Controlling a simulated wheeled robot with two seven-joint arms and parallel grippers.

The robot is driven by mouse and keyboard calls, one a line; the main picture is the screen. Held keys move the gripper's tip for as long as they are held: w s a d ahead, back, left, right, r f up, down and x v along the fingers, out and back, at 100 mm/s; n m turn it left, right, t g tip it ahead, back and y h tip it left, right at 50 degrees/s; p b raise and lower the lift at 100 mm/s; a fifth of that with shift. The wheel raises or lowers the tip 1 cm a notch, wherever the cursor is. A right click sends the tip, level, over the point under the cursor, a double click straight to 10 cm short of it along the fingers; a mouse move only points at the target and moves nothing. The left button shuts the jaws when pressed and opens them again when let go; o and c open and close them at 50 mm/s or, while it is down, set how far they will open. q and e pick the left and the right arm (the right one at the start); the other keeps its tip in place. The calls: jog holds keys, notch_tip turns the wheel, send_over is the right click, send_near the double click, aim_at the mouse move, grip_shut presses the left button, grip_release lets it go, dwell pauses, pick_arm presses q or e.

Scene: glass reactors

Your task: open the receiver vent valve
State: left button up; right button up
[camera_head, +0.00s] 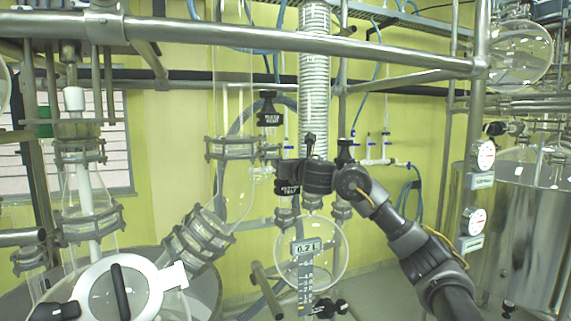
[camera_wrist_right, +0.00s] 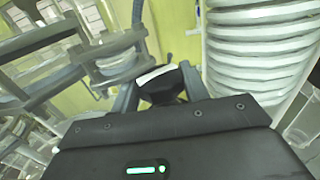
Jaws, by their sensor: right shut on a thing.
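My right gripper (camera_head: 300,178) reaches in from the right to a black valve knob with a small label (camera_head: 287,188), just above the round glass receiver (camera_head: 322,256) marked 0.2 L. In the right wrist view the black knob (camera_wrist_right: 163,90), with a white label strip, sits between the two fingers of my right gripper (camera_wrist_right: 160,84), which is shut on it. The label is too small to read surely, and the knob's stem is hidden.
Another black labelled knob (camera_head: 269,112) is higher up. A ribbed column (camera_head: 314,80) stands close behind my right gripper. Glass pipework (camera_head: 230,148) is to the left, a steel vessel (camera_head: 525,225) to the right. A steel rail (camera_head: 300,42) crosses above.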

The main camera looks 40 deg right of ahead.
jog(key=shift+n+t+y, duration=0.3)
jog(key=shift+n+y, duration=1.3)
jog(key=shift+y, duration=0.9)
jog(key=shift+y, duration=0.3)
jog(key=o, duration=0.7)
jog(key=shift+s+f, duration=0.1)
jog(key=shift+s, duration=0.15)
jog(key=s+b, duration=0.4)
jog(key=s, duration=0.6)
jog(key=shift+s+d+b, duration=0.2)
jog(key=shift+b, duration=0.15)
